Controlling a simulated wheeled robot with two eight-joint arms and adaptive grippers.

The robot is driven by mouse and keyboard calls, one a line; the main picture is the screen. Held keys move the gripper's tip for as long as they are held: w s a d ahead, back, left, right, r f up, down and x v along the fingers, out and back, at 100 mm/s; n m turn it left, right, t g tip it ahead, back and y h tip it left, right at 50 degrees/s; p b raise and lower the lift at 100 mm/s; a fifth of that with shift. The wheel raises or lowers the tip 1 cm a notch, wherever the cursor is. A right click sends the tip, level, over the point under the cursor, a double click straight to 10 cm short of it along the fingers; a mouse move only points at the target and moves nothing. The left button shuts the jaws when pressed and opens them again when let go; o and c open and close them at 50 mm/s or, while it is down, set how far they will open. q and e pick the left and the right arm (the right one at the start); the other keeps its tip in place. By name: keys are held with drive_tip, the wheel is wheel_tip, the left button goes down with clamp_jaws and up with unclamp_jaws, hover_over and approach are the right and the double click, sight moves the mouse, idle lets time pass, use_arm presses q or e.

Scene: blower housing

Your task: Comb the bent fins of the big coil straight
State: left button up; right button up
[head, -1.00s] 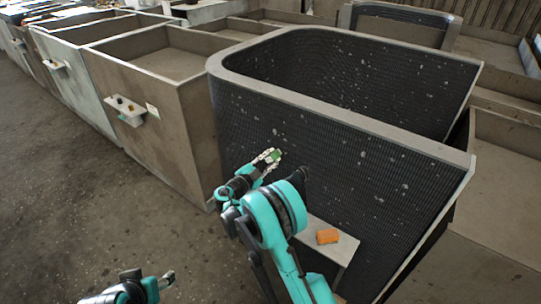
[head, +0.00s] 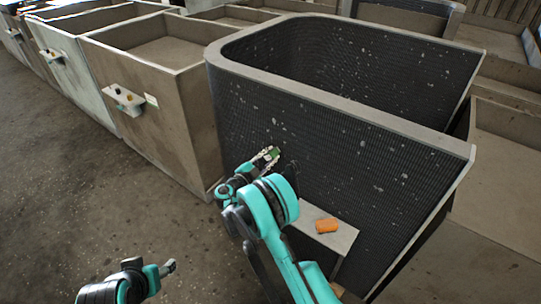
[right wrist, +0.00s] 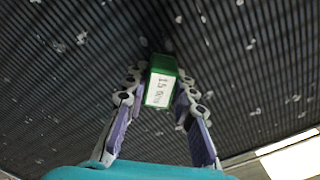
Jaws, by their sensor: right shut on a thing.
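The big coil (head: 330,140) is a tall dark finned panel that curves round at the left, with a pale grey rim and white specks on its face. My right gripper (head: 268,158) is shut on a small green fin comb (head: 275,153) at the coil's near face. In the right wrist view the comb (right wrist: 160,82) sits between both fingers, its white label reading 15, and its far end is at the dark fins (right wrist: 90,60). Contact with the fins is hard to tell. My left gripper (head: 168,267) hangs low over the floor, away from the coil; its jaw state is unclear.
A small pale shelf (head: 338,238) with an orange block (head: 327,226) stands close against the coil's face, right of my right arm. Large brown bins (head: 160,110) stand at the left; one carries a small ledge (head: 122,100). The floor (head: 100,200) at left is open.

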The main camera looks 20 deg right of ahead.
drive_tip(key=shift+v, duration=2.85)
drive_tip(key=shift+v, duration=1.5)
